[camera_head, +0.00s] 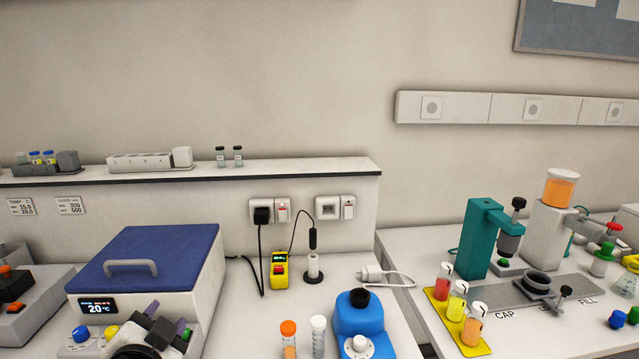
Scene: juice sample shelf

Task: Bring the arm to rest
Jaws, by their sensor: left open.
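My left gripper (132,322) shows at the bottom left, in front of the lidded box with the blue lid (150,250). Its dark jaws stand apart with nothing seen between them. The lower part of my left arm is cut off by the bottom edge of the picture. I cannot tell whether the gripper touches the box. My right gripper is not in view.
Orange-capped (288,338) and white-capped (318,336) tubes stand beside a blue device (362,325). A yellow meter (280,268) stands behind. A yellow rack (455,318) holds juice samples before a teal capping press (480,238). Bench space between box and meter is mostly clear.

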